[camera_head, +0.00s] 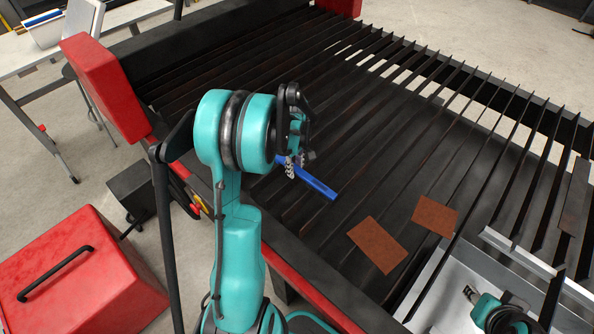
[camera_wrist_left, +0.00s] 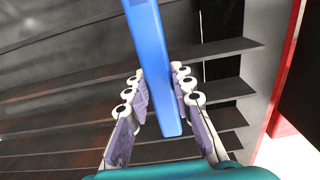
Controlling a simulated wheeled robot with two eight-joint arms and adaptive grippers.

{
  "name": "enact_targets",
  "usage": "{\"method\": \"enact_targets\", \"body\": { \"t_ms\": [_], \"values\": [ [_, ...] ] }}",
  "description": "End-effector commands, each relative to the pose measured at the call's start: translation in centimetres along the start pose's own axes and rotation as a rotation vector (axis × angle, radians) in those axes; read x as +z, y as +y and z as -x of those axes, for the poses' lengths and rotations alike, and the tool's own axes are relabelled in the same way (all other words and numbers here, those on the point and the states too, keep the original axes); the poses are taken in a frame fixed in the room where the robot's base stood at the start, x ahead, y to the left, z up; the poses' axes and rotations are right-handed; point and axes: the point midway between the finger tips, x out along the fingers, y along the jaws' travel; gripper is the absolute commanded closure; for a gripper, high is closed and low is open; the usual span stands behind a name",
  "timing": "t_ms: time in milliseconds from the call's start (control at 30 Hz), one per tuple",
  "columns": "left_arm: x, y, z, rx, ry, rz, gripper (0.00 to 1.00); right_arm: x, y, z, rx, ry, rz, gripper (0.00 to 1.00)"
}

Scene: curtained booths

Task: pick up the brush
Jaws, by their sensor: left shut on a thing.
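The brush is a long blue bar (camera_head: 320,188). In the head view it sticks out to the lower right from my left gripper (camera_head: 291,168), over the dark slats. In the left wrist view the blue brush (camera_wrist_left: 152,60) runs from the top edge down between the two pads of my left gripper (camera_wrist_left: 160,95), which is shut on it. The bristles are not clear in either view. My right gripper (camera_head: 472,294) is at the lower right of the head view, small and partly cut off, over a grey metal tray; its opening is unclear.
A slatted cutting table (camera_head: 340,110) with a red and black frame fills the middle. Two rusty brown plates (camera_head: 378,245) (camera_head: 434,215) lie on the slats to the right of the brush. A red box (camera_head: 75,280) stands on the floor at lower left.

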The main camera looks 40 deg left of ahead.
Motion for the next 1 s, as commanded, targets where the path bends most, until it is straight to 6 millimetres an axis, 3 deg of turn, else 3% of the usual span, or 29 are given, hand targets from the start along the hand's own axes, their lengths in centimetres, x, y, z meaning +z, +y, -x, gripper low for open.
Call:
{"method": "enact_targets", "body": {
  "t_ms": [167, 600, 800, 1000],
  "values": [
    [0.0, 0.0, 3.2, 0.000, 0.000, 0.000, 1.00, -0.8, 0.0, 1.2, 0.000, 0.000, 0.000, 0.66],
    [8.9, 2.7, 8.7, 0.000, 0.000, -0.004, 1.00, -2.2, 0.0, 3.0, 0.000, 0.000, 0.000, 0.66],
    [10.8, 3.3, 9.7, 0.000, 0.000, -0.002, 1.00, -2.4, 0.0, 3.3, 0.000, 0.000, 0.000, 0.66],
    [11.2, 3.4, 9.9, 0.000, 0.000, 0.000, 1.00, -2.4, 0.0, 3.4, 0.000, 0.000, 0.000, 0.66]
  ]
}}
